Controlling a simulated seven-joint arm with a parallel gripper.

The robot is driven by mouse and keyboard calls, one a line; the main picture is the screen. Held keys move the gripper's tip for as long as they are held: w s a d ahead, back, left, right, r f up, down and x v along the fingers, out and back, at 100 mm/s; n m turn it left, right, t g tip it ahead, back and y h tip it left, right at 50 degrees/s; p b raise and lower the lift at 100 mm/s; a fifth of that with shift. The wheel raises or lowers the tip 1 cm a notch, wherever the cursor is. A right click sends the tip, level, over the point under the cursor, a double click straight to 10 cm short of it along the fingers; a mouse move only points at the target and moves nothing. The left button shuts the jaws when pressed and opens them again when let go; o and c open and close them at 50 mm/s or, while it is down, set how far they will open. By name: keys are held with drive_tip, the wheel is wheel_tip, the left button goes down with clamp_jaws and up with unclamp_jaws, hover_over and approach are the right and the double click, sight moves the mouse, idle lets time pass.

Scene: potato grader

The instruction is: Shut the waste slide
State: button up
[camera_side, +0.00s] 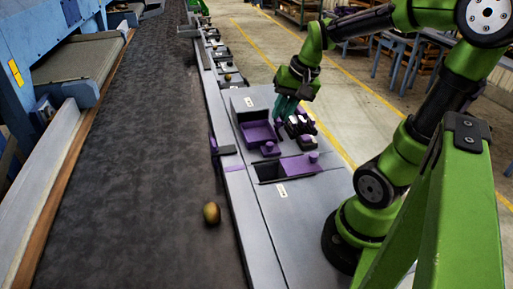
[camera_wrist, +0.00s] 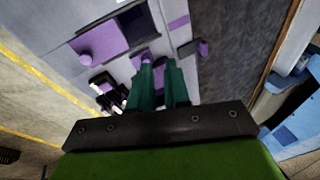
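A flat purple slide (camera_side: 298,166) with a round knob lies in the grey panel (camera_side: 300,215); a dark opening (camera_side: 268,172) shows on its belt side. The frames do not clearly show which fitting is the waste slide. In the wrist view the purple plate (camera_wrist: 108,40) and dark opening (camera_wrist: 134,24) are at upper left. Behind it in the side view is a purple-lined box (camera_side: 257,131) with a small purple knob (camera_side: 269,149) in front. My gripper (camera_side: 284,110) is above the panel beside this box. Its teal fingers (camera_wrist: 158,64) stand apart and look empty.
Black, white and purple fittings (camera_side: 299,126) stand close to my gripper. A brown potato (camera_side: 211,213) lies on the dark belt (camera_side: 130,190) left of the panel. A purple-and-grey flap (camera_side: 224,150) sits at the belt edge. The near panel is clear.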

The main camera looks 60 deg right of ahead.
drive_tip(key=d+f+m, duration=0.1)
drive_tip(key=d, duration=0.2)
drive_tip(key=s+d+f+m+g, duration=0.1)
drive_tip(key=d+m, duration=0.1)
drive_tip(key=d, duration=0.1)
drive_tip(key=s+d+f+m, duration=0.1)
drive_tip(key=d, duration=0.3)
drive_tip(key=shift+s+d+f+g+y, duration=0.1)
drive_tip(key=shift+s+f+g+y, duration=0.1)
drive_tip(key=shift+f+g+y, duration=0.15)
clamp_jaws()
drive_tip(key=s+d+f+m+g+y, duration=0.1)
drive_tip(key=s+d+f+m, duration=0.1)
drive_tip(key=s+d+m, duration=0.3)
drive_tip(key=s+d+f+m+y, duration=0.1)
drive_tip(key=s+d+f+m, duration=0.15)
drive_tip(key=d, duration=0.45)
drive_tip(key=shift+n+y, duration=0.35)
drive_tip(key=x, duration=0.9)
drive_tip(key=shift+a+f, duration=0.2)
drive_tip(key=shift+a, duration=0.3)
drive_tip(key=shift+w+a+r, duration=0.1)
drive_tip(key=shift+w+a, duration=0.1)
drive_tip(key=shift+a, duration=0.4)
drive_tip(key=shift+w+a+r, duration=0.1)
drive_tip(key=shift+w+a, duration=0.1)
drive_tip(key=shift+a, duration=0.35)
drive_tip(key=shift+w+a, duration=0.2)
drive_tip(key=shift+a, duration=0.45)
